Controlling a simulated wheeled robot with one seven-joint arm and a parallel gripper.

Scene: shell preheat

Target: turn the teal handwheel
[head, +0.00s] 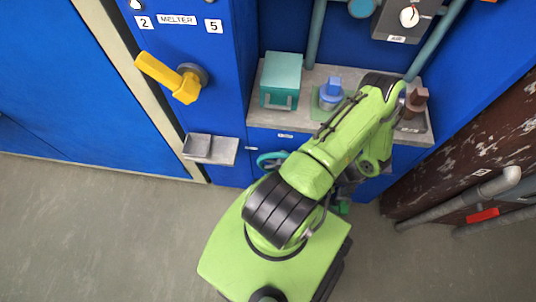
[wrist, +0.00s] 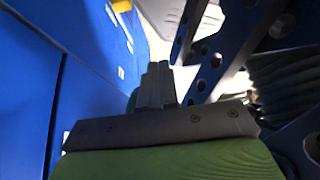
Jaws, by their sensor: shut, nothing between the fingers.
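The teal handwheel (head: 271,160) shows in the head view on the blue front below the counter. My arm covers its right part. My gripper is mostly hidden behind my arm in the head view, so its distance from the wheel is unclear there. In the wrist view my gripper (wrist: 158,72) has its grey fingers together with nothing between them. A small teal-green rounded patch (wrist: 131,104) shows just left of the fingers. I cannot tell whether it is the handwheel or whether the fingers touch it.
The counter (head: 330,77) holds a teal box (head: 281,80), a blue fixture (head: 331,89) and a brown one (head: 416,100). A yellow lever (head: 170,77) and small grey shelf (head: 222,151) are left. Blue perforated metal (wrist: 230,45) crowds the wrist view's right. Floor at left is clear.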

